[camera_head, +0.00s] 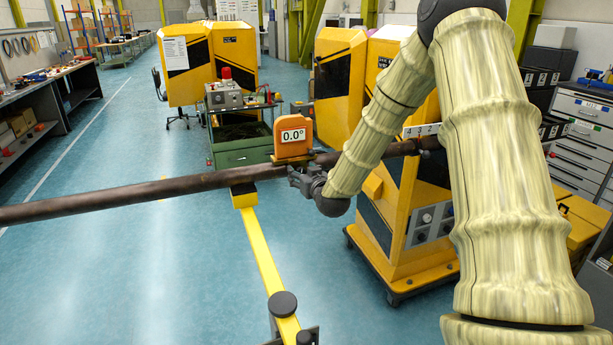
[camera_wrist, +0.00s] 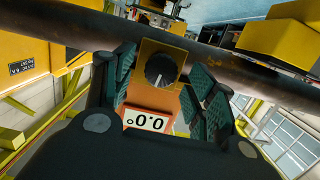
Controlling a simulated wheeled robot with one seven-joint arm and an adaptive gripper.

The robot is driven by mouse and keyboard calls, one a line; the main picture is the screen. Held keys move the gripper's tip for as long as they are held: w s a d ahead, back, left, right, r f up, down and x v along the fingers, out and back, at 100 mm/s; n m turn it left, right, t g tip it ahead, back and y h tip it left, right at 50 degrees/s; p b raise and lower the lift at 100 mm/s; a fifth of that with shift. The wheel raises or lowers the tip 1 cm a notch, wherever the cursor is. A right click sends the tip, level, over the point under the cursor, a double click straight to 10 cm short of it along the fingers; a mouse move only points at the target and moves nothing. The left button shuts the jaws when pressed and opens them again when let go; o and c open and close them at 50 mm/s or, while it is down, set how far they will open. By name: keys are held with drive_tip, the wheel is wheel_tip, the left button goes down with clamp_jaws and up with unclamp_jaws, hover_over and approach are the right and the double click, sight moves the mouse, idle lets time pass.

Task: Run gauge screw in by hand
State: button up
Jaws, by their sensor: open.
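The orange gauge (camera_head: 292,133) with a "0.0°" display sits on the long brown bar. In the wrist view the gauge's display (camera_wrist: 146,120) appears upside down. Its round black screw knob (camera_wrist: 161,70) with a pale mark faces the wrist camera. My gripper (camera_head: 302,178) is beside the bar, just below the gauge. In the wrist view my gripper (camera_wrist: 160,82) is open, with dark ribbed finger pads to the left and right of the knob. Gaps show between the pads and the knob. How deep the fingertips reach is unclear.
The brown bar (camera_head: 130,195) crosses from the left edge to the yellow gate cabinet (camera_head: 405,235). A yellow rail (camera_head: 262,250) runs below it towards black knobs (camera_head: 283,304). A green cart (camera_head: 240,145) stands behind. The blue floor at left is clear.

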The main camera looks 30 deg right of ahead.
drive_tip(key=shift+w+d+f, duration=0.1)
drive_tip(key=shift+w+d, duration=0.05)
drive_tip(key=shift+w, duration=0.55)
